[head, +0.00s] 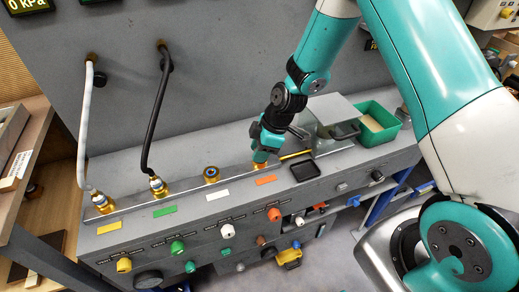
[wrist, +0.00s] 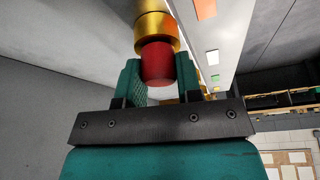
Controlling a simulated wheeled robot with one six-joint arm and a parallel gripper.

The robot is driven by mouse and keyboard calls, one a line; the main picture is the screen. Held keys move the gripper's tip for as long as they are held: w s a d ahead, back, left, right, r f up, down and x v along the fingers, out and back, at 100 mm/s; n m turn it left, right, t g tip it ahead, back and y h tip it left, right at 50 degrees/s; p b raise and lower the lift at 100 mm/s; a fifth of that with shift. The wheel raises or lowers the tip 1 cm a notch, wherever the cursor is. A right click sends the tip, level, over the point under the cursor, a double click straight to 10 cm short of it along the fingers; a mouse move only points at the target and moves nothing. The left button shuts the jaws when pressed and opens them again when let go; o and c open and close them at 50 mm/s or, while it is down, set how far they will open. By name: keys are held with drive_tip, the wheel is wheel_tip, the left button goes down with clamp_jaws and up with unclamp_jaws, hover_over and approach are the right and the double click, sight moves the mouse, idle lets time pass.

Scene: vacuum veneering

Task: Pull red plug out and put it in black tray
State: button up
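The red plug (wrist: 158,64) sits at the mouth of a brass port (wrist: 155,28), seen close up in the wrist view. My gripper (wrist: 160,75) has one teal finger on each side of the plug, and both look pressed against it. In the head view my gripper (head: 264,153) is over the port behind the orange label (head: 265,181), and the plug is hidden by the fingers there. The small black tray (head: 305,170) lies on the bench top just right of my gripper and looks empty.
Knobs line the bench front.

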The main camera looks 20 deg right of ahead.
drive_tip(key=c, duration=0.3)
drive_tip(key=shift+r+p, duration=1.35)
drive_tip(key=shift+r, duration=0.55)
drive_tip(key=shift+c, duration=0.2)
